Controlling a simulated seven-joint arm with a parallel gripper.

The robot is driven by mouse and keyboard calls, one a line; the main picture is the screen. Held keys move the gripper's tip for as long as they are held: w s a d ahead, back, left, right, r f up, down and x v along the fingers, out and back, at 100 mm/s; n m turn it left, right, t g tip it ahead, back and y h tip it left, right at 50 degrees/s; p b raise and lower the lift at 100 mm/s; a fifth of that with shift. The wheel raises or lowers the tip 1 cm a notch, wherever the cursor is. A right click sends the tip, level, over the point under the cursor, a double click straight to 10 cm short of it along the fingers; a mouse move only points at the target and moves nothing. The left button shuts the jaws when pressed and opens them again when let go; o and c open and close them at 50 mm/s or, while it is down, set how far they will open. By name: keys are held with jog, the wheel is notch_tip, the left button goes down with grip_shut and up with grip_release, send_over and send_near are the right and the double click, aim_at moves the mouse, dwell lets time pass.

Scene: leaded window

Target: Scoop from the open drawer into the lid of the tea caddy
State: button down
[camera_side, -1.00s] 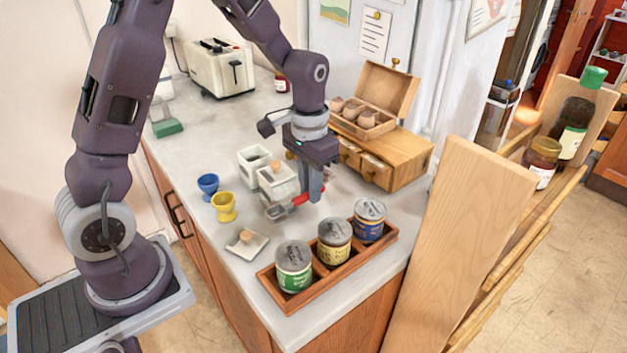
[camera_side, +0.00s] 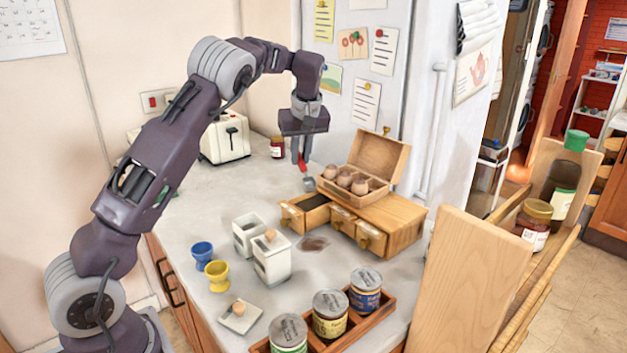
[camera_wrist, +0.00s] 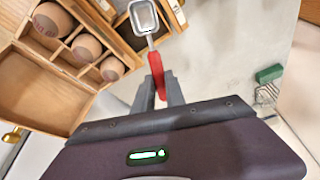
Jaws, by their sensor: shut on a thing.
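My gripper (camera_side: 301,160) is shut on the red handle of a scoop (camera_wrist: 156,72), above the counter behind the open drawer. The scoop's metal bowl (camera_side: 309,184) hangs low beside the wooden chest; in the wrist view the bowl (camera_wrist: 144,17) looks empty. The open drawer (camera_side: 305,213) is the chest's left one and holds something dark. Two white square caddies stand in front: one is open (camera_side: 248,236), the other (camera_side: 272,262) has a wooden-knobbed top. A loose square white lid (camera_side: 240,319) with a wooden knob lies on the counter near the front.
A dark spill (camera_side: 313,244) lies before the drawers. An open wooden box with egg-like items (camera_side: 344,180) sits on the chest (camera_side: 405,222). Blue (camera_side: 203,254) and yellow (camera_side: 217,275) cups stand left of the caddies. A tray of tins (camera_side: 374,325) is at front right.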

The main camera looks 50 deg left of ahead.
aim_at(300, 164)
jog(key=a+n, duration=0.1)
jog(key=a+n+g+y, duration=0.1)
jog(key=a+n, duration=0.1)
jog(key=a, duration=0.1)
jog(key=shift+w+r+n, duration=0.3)
jog(key=shift+w+n, duration=0.1)
jog(key=shift+d+f+y, duration=0.35)
jog(key=shift+d+y, duration=0.15)
jog(key=shift+y, duration=0.3)
jog(key=d+f+y, duration=0.1)
jog(key=y, duration=0.1)
jog(key=d+f+y, duration=0.1)
jog(key=y, duration=0.1)
jog(key=shift+d, duration=0.15)
jog(key=shift+f, duration=0.3)
jog(key=shift+d+f+h, duration=0.2)
jog(key=shift+f+h, duration=0.5)
jog(key=shift+f, duration=0.35)
jog(key=shift+a+r+h, duration=0.6)
jog(key=shift+h, duration=0.2)
jog(key=shift+a+r+h, duration=0.5)
jog(key=shift+a+h, duration=0.2)
jog(key=shift+h, duration=0.1)
jog(key=a+h, duration=0.1)
jog(key=h, duration=0.1)
jog(key=a+r+h, duration=0.1)
jog(key=h, duration=0.1)
